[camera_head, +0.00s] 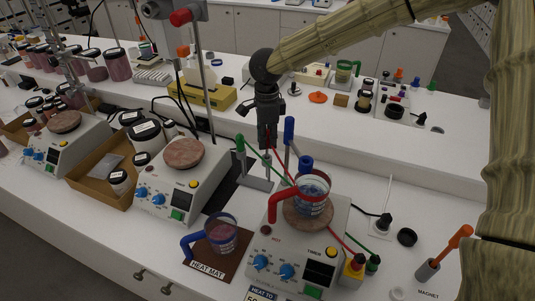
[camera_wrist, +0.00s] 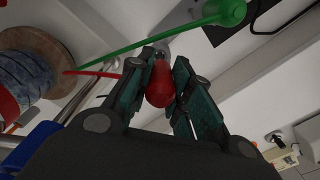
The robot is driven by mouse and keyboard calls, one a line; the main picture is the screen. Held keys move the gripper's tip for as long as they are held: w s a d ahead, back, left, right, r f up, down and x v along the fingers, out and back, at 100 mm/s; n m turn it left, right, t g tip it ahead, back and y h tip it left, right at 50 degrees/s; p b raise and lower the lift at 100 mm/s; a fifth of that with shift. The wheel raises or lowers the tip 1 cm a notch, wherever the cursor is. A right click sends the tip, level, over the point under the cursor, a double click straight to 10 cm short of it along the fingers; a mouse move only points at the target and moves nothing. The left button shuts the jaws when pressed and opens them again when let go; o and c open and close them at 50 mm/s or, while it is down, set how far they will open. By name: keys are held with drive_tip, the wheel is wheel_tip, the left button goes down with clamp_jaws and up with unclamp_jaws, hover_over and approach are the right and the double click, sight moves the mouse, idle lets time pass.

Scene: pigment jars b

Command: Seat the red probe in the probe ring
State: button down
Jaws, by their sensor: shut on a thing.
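My gripper (camera_head: 267,138) points down above a small grey stand behind the front right hotplate. In the wrist view its dark green fingers (camera_wrist: 160,85) are shut on the red probe (camera_wrist: 159,82), whose rounded red body shows between them. In the head view a thin red line runs from below my gripper toward the beaker; the gripper hides most of the probe. A green probe (camera_head: 240,143) is left of my gripper, with a thin green line running right. It also shows in the wrist view (camera_wrist: 228,11). I cannot clearly make out the probe ring.
A beaker of blue liquid (camera_head: 312,190) stands on the front right hotplate (camera_head: 285,240). A second beaker (camera_head: 221,235) stands on the heat mat. Another hotplate (camera_head: 165,190) is at left. The counter at right has free room.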

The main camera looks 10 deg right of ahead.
drive_tip(key=shift+r+p, duration=3.75)
drive_tip(key=shift+r, duration=3.25)
drive_tip(key=shift+f, duration=0.1)
